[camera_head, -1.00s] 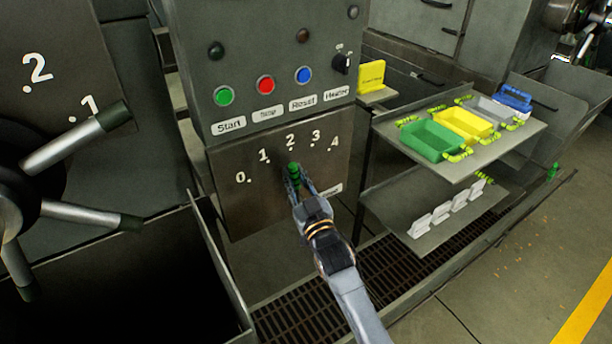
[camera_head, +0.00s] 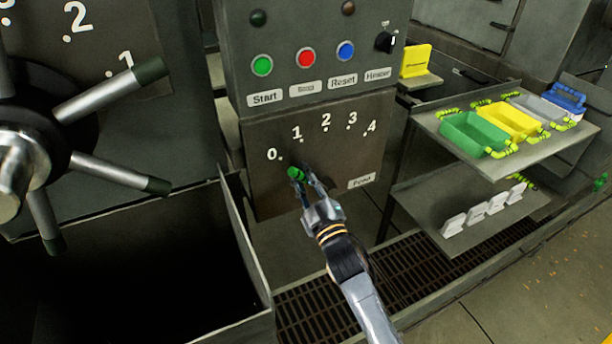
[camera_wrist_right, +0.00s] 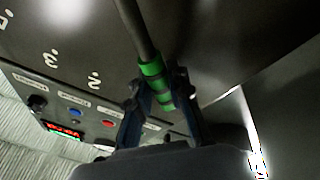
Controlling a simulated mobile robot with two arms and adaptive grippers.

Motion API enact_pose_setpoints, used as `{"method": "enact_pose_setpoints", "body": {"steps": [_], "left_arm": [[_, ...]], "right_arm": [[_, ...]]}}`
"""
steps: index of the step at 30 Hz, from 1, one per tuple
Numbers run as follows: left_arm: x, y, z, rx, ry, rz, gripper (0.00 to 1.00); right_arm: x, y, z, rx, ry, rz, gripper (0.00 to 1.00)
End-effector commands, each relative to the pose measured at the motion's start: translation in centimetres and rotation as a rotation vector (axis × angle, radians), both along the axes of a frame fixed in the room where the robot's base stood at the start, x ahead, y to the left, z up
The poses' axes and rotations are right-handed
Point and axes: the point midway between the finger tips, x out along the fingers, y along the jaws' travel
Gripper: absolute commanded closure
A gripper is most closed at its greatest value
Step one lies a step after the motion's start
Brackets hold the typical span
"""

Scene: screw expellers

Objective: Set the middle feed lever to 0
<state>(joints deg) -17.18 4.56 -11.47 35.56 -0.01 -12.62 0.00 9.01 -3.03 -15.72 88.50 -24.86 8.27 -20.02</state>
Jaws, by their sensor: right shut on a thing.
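The feed lever's green-banded handle (camera_head: 297,173) stands out from the grey plate (camera_head: 255,197) marked 0 to 4. The handle's end appears just below and right of the 0 mark (camera_head: 271,155). Because it sticks out toward me, I cannot tell exactly which mark it lines up with. My right gripper (camera_head: 305,185) is shut on the handle. In the right wrist view, the lever's dark rod and green bands (camera_wrist_right: 152,69) run between the two fingers (camera_wrist_right: 160,98). My left gripper is not in view.
Start, Stop and Reset buttons and a Heater knob (camera_head: 385,41) sit above the plate. At left is a handwheel with metal spokes (camera_head: 95,103) and a dark open bin (camera_head: 236,232). A shelf (camera_head: 428,122) at right holds green, yellow, grey and blue trays.

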Motion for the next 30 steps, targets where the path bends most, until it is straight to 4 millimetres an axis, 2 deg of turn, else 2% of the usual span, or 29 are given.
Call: {"method": "enact_pose_setpoints", "body": {"steps": [14, 15, 18, 26, 30], "left_arm": [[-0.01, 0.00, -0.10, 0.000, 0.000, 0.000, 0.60], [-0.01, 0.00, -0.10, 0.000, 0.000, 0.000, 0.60], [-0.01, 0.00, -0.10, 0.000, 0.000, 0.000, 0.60], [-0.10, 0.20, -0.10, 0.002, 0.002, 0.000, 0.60], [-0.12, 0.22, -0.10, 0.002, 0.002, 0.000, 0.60]], "right_arm": [[-0.08, 0.16, -0.35, -0.017, -0.001, 0.001, 1.00], [-0.08, 0.16, -0.37, -0.016, 0.000, 0.001, 0.73], [-0.07, 0.14, -0.33, -0.015, -0.001, 0.000, 0.57], [-0.07, 0.07, -0.21, -0.013, -0.002, 0.000, 0.57], [-0.89, -0.24, -0.52, -0.013, -0.001, 0.000, 0.57]]}}
